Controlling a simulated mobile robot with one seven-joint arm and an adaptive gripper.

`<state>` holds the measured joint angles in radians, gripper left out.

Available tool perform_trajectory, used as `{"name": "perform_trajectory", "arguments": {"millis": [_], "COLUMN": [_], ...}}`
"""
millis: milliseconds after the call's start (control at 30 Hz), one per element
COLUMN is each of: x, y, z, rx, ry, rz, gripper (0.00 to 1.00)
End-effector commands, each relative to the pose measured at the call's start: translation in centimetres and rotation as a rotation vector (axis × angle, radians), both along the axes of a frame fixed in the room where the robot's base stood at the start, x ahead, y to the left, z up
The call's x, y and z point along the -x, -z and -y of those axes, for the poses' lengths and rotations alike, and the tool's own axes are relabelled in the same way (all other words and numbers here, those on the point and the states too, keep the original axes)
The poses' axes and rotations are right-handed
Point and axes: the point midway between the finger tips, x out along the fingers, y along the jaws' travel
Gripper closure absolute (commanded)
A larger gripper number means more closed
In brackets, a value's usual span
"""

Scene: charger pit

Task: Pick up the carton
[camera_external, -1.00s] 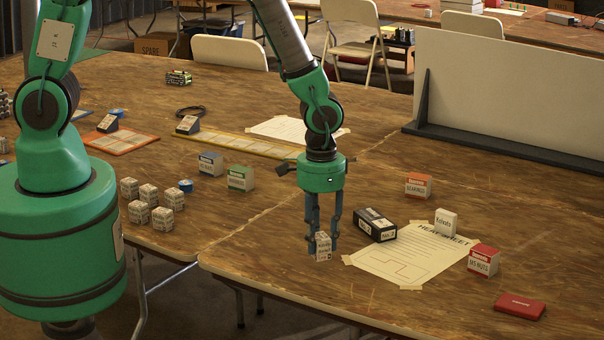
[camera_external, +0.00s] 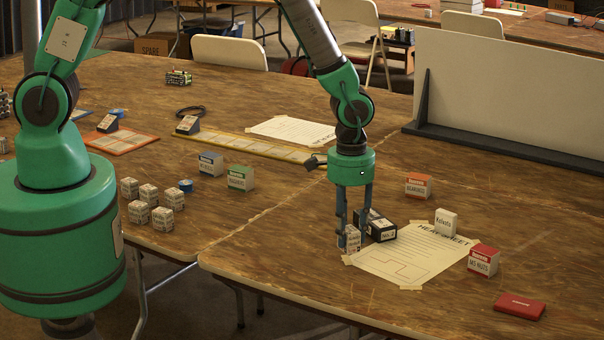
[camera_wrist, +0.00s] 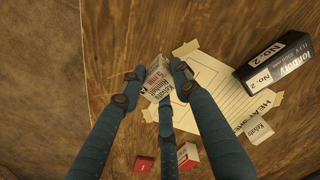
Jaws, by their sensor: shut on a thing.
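A small white carton (camera_external: 352,239) with dark print is between the fingertips of my gripper (camera_external: 353,232), near the left corner of the taped heat sheet (camera_external: 405,262). In the wrist view the carton (camera_wrist: 157,82) shows tilted, with a finger on either side; the gripper (camera_wrist: 156,84) is shut on it. I cannot tell how far its underside is above the table. A second white carton (camera_external: 445,222) stands on the sheet's far right part.
A black box (camera_external: 380,229) lies right beside my gripper. An orange-and-white box (camera_external: 418,185), a red-and-white box (camera_external: 483,260) and a flat red case (camera_external: 519,306) are to the right. Several small cartons (camera_external: 138,211) stand at left. The front table edge is close.

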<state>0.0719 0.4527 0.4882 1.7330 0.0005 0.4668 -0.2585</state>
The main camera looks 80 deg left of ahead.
Motion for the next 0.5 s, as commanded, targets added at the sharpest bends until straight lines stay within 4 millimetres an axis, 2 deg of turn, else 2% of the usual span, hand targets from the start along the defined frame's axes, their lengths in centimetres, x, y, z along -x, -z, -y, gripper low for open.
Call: {"name": "perform_trajectory", "arguments": {"millis": [500], "x": [-7.9], "y": [0.0], "z": [-1.2], "rx": [-0.001], "ry": [-0.096], "rz": [-0.001], "gripper": [0.94]}}
